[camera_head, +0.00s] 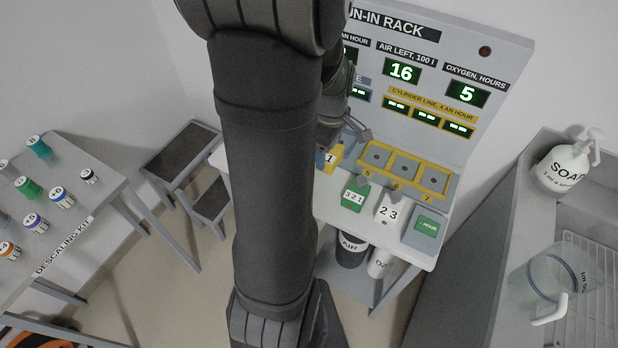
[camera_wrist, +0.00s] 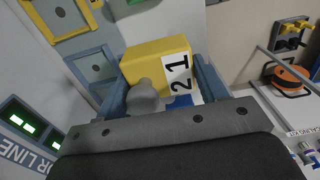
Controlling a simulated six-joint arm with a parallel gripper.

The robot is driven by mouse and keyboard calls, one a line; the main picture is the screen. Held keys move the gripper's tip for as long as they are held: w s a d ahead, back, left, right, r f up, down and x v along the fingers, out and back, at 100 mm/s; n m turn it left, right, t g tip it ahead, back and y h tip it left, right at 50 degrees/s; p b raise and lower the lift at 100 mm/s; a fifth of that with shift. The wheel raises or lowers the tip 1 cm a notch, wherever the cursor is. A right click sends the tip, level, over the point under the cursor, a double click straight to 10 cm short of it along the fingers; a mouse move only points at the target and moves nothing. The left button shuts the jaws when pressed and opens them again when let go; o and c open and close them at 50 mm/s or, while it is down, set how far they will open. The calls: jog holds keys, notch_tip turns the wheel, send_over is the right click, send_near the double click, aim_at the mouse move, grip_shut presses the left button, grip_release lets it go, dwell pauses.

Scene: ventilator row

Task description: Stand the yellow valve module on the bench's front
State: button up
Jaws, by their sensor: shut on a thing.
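The yellow valve module (camera_wrist: 150,62) is between the two fingers of my gripper (camera_wrist: 162,82) in the wrist view. It is a yellow block with a white label reading 2 1 and a grey rounded knob on it. In the head view the module (camera_head: 333,158) shows only in part, with a 1 on its label; my arm hides the rest. My gripper (camera_head: 345,132) is shut on it near the rack's lower left. The bench (camera_head: 328,204) is the white shelf under the rack. I cannot tell whether the module touches it.
A green 321 module (camera_head: 354,196) and a white 23 module (camera_head: 389,210) stand on the bench front, right of the yellow one. A green HOUR block (camera_head: 427,225) is at the right end. Yellow-framed sockets (camera_head: 404,167) numbered 5, 6 and 7 lie behind them.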

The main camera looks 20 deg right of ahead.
jog(key=shift+a+f, duration=0.3)
jog(key=shift+a, duration=0.05)
jog(key=shift+f, duration=4.7)
jog(key=shift+f, duration=0.15)
jog(key=o, duration=1.2)
notch_tip(320, 180, up, 12)
jog(key=shift+r, duration=0.15)
